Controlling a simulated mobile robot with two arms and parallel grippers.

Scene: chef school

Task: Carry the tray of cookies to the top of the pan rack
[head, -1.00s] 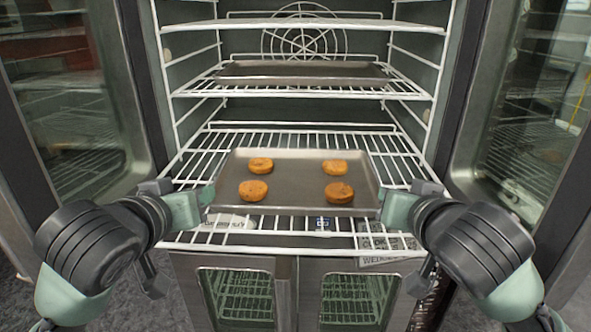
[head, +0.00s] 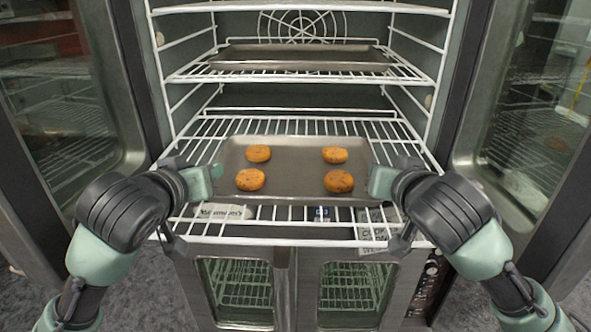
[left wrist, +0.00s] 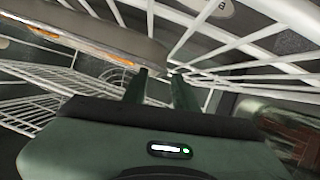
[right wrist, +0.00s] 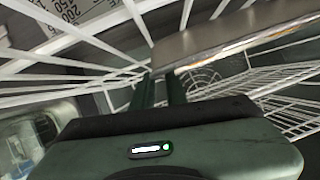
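The tray of cookies (head: 300,199) is a flat grey metal tray lying on a white wire shelf inside the open oven. Several round golden cookies (head: 258,153) lie spread on it. My left gripper (head: 216,172) is at the tray's left rim and my right gripper (head: 371,179) is at its right rim. In the left wrist view the fingers (left wrist: 162,74) are apart, close to the tray edge (left wrist: 140,45). In the right wrist view the fingers (right wrist: 159,74) are also apart, close to the tray edge (right wrist: 230,38). Contact with the rim cannot be told. The pan rack is not identifiable.
An empty dark tray (head: 300,58) lies on the shelf above. The white wire shelf (head: 300,232) extends in front of the cookie tray. Glass oven doors (head: 65,90) stand open on both sides. A lower cabinet with glass doors (head: 240,285) is beneath.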

